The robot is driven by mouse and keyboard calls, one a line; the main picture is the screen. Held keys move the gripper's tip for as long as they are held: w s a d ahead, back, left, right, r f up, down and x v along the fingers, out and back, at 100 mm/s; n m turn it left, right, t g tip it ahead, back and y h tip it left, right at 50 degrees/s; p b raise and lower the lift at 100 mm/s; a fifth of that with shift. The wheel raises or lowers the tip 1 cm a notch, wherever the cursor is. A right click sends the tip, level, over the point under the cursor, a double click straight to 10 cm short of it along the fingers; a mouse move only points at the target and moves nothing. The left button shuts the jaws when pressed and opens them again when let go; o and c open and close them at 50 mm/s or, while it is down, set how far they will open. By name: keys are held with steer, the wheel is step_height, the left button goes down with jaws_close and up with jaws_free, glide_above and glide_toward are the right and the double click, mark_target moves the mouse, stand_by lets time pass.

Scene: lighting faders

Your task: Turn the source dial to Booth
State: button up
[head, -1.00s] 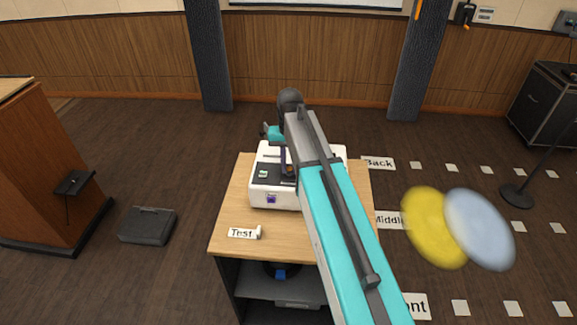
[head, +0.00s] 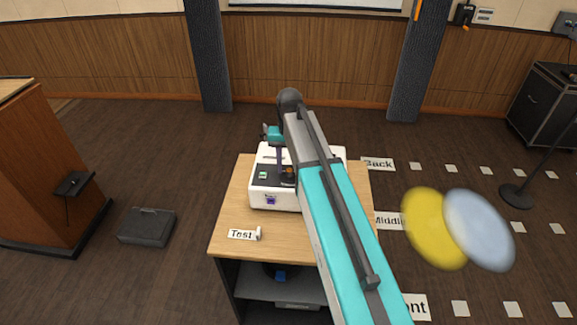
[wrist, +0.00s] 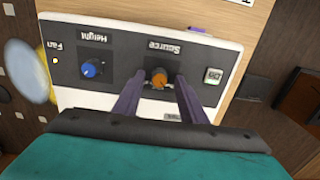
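The orange source dial (wrist: 159,79) sits under the upside-down "Source" label on a dark panel, in the wrist view. My gripper (wrist: 161,76) has its two purple fingers apart, one on each side of the dial. Gaps show between the fingers and the dial, so I see no grip on it. The small markings around the dial are too small or hidden to read, so I cannot tell its setting. In the head view the white control box (head: 259,188) stands on the wooden table, partly hidden by my arm. The dial (head: 290,171) shows there as a small orange spot.
A grey case (head: 147,226) lies on the floor to the left.

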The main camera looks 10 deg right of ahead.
mark_target(289, 169)
step_height(289, 169, up, 14)
steer(key=p, duration=0.7)
steer(key=shift+f+p, duration=0.25)
steer(key=shift+p, duration=0.15)
stand_by(0.4)
